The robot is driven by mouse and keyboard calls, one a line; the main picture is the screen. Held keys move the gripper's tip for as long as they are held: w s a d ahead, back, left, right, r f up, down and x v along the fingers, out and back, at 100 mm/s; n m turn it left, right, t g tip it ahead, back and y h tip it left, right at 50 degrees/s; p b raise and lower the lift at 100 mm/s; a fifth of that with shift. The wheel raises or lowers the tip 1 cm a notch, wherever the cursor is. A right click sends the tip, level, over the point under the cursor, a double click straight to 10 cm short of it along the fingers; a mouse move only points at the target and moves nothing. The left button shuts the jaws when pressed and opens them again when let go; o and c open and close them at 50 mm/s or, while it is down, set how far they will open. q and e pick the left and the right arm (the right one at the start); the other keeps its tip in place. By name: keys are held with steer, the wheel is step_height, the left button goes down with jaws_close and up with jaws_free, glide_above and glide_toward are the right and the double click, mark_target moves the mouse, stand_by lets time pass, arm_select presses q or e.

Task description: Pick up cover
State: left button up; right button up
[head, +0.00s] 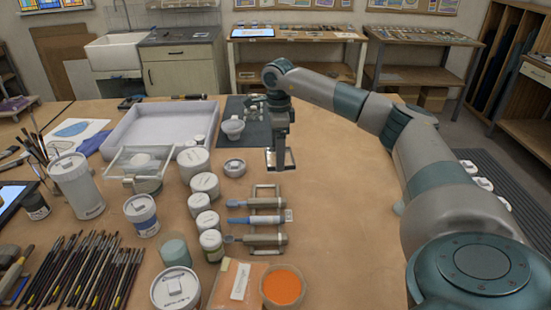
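Several white jars with lids stand in a row left of centre, among them a large one (193,162) at the back and smaller ones (205,184) in front. A small low round tin with a lid (234,167) stands right of them. I cannot tell which lid is the cover. My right gripper (281,166) points down above the table, to the right of the small tin and apart from it. Nothing clearly shows in its grip, and its finger gap cannot be made out. My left gripper is out of view.
A rack with several tools (265,188) lies below my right gripper. An orange paint bowl (283,287) is at the front; a shallow tray (158,105) is at back left. The table's right side is clear.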

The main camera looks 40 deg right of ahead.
steer(key=s+a+r+b, duration=0.3)
steer(key=s+a+r, duration=0.1)
steer(key=s, duration=0.4)
steer(key=shift+r, duration=0.7)
steer(key=shift+s, duration=0.1)
